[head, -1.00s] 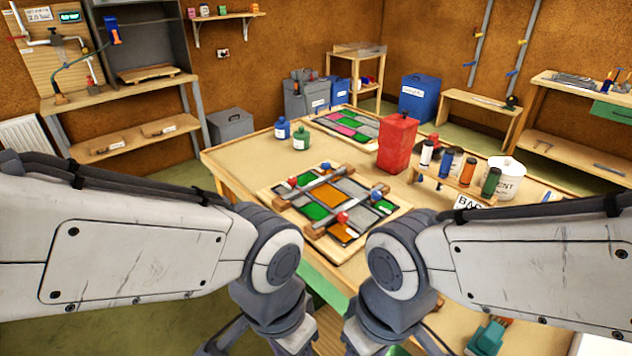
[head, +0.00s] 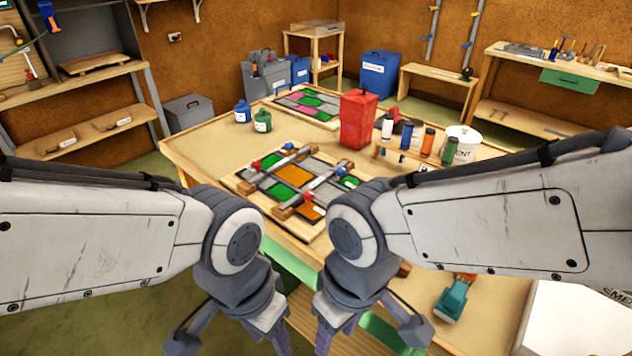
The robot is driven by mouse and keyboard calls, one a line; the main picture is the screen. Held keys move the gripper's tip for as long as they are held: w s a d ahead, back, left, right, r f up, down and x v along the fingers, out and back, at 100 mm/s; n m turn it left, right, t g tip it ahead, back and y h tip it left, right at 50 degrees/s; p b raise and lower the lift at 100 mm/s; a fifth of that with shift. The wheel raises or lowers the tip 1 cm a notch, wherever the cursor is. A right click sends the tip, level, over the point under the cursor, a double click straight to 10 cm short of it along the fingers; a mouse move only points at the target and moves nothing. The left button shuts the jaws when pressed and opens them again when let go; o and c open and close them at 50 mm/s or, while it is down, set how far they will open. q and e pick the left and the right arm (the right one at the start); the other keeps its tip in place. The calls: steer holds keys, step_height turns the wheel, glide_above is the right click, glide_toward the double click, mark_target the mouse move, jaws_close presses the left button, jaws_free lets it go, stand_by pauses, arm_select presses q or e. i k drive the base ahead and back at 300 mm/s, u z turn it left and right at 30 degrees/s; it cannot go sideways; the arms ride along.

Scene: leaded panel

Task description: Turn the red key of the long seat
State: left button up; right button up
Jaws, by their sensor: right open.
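The leaded panel (head: 262,184), with green, orange and grey panes, lies on the workbench ahead of my arms. Grey bars and wooden strips lie across it. A red key (head: 256,165) shows at its left side and another red key (head: 309,197) at its near right. Blue keys (head: 288,147) show at the back and the right. I cannot tell which red key belongs to the long seat. My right gripper (head: 366,343) is open at the bottom edge, nearer than the panel and apart from it. My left gripper (head: 235,343) is partly cut off; its fingertips are hidden.
A red canister (head: 358,119) and a rack of bottles (head: 404,152) stand right of the panel. Blue (head: 242,112) and green (head: 263,121) jars stand behind it. A second panel (head: 306,104) lies farther back. A green tool (head: 453,298) lies at the near right.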

mark_target(309, 195)
steer(key=u, duration=0.55)
steer(key=k, duration=0.6)
steer(key=u, duration=0.7)
steer(key=i, duration=0.55)
steer(key=z, duration=0.85)
steer(key=i, duration=0.6)
steer(key=z, duration=0.7)
